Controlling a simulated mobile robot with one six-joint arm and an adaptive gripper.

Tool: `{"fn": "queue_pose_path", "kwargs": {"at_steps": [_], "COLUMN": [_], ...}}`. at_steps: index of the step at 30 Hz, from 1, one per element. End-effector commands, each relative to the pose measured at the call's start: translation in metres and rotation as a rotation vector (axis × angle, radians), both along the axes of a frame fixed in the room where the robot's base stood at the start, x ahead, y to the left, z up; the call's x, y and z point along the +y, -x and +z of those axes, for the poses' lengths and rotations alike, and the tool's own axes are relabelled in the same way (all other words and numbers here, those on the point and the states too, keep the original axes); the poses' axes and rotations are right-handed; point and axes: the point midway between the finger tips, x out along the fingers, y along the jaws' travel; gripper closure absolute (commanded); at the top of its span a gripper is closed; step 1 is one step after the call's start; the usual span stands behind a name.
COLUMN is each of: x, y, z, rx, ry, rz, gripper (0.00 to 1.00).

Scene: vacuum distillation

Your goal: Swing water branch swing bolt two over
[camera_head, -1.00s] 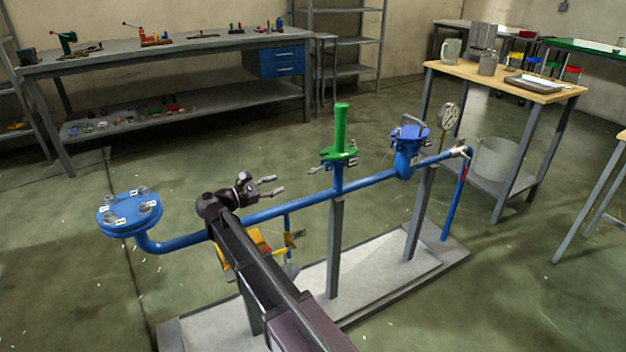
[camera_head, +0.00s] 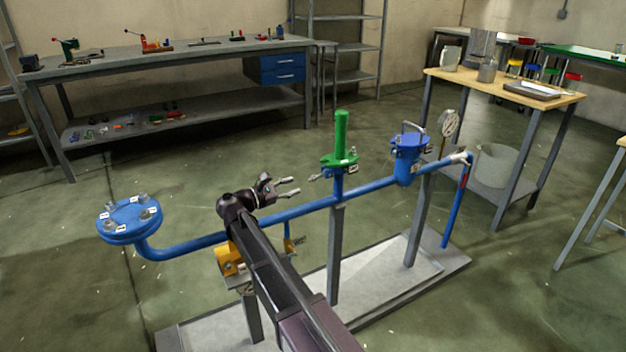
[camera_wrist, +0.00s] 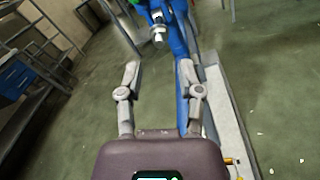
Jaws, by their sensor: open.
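A blue pipe (camera_head: 290,212) runs across the frame, with a green upright fitting (camera_head: 341,145) on it and small metal bolts around that fitting's collar. A blue lidded body (camera_head: 408,155) stands further right on the pipe, and a blue round flange (camera_head: 130,218) with several labelled bolts ends it at left. Which bolt is swing bolt two I cannot tell. My gripper (camera_head: 296,186) is open and empty, just left of the green fitting, its fingers pointing toward it. In the wrist view, a metal bolt-like part (camera_wrist: 158,33) lies ahead, beyond the open fingers (camera_wrist: 160,72), apart from them.
A yellow part (camera_head: 229,259) sits below the pipe beside my arm. Grey posts (camera_head: 335,255) hold the pipe over a pale base. A pressure gauge (camera_head: 449,124) stands at right. A wooden-topped table (camera_head: 450,75) and a grey workbench (camera_head: 180,52) stand behind. Open floor lies between.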

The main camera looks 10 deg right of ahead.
Motion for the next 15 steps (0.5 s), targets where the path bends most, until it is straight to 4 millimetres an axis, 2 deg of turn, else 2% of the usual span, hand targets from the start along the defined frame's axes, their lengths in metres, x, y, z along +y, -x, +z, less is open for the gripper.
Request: {"fn": "queue_pose_path", "kwargs": {"at_steps": [6, 15], "x": [-0.033, -0.067], "y": [-0.013, -0.026], "z": [0.000, 0.000], "rx": [0.000, 0.000], "ry": [0.000, 0.000], "rz": [-0.003, -0.002], "gripper": [0.53, 0.53]}}
